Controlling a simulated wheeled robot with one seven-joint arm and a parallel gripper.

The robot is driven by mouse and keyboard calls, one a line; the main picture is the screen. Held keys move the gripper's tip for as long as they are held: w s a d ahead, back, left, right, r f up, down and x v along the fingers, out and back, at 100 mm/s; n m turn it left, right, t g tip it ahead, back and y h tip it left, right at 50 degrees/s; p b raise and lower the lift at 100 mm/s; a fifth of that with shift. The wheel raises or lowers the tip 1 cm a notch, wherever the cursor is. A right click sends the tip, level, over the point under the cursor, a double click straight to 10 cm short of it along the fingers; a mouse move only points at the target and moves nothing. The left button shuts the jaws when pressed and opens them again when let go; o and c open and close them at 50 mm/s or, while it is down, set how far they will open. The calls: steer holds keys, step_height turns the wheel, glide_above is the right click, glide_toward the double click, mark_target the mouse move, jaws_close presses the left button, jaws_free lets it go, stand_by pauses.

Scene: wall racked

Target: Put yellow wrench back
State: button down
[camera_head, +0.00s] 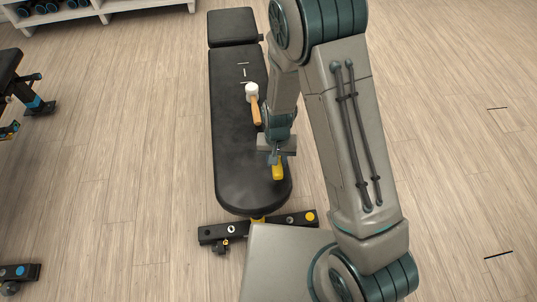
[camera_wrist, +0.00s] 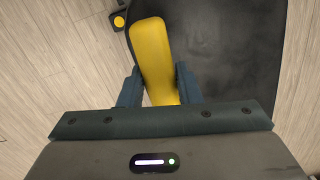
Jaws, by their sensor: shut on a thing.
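The yellow wrench (camera_head: 278,172) is at the near end of the black bench, with its yellow part showing below my gripper (camera_head: 277,156). In the wrist view the yellow wrench (camera_wrist: 153,55) runs up and slightly left from between the two dark fingers of my gripper (camera_wrist: 160,88). My gripper is shut on it. The rest of the wrench is hidden by my gripper. I cannot tell whether the wrench touches the bench pad.
The padded black bench (camera_head: 232,120) stands on a wood floor. A white-headed mallet (camera_head: 254,101) with a wooden handle lies on it, close to my arm. Another bench (camera_head: 12,75) stands at the left, and a dumbbell rack (camera_head: 95,10) at the back left. The floor at right is clear.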

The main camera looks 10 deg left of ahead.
steer(key=s+a+r+p, duration=0.2)
steer(key=s, duration=0.2)
steer(key=shift+f+b, duration=2.8)
steer(key=shift+f, duration=1.5)
steer(key=c, duration=1)
jaws_free()
steer(key=shift+o, duration=0.2)
step_height(320, 180, up, 14)
steer(key=p, duration=0.3)
steer(key=shift+w, duration=0.45)
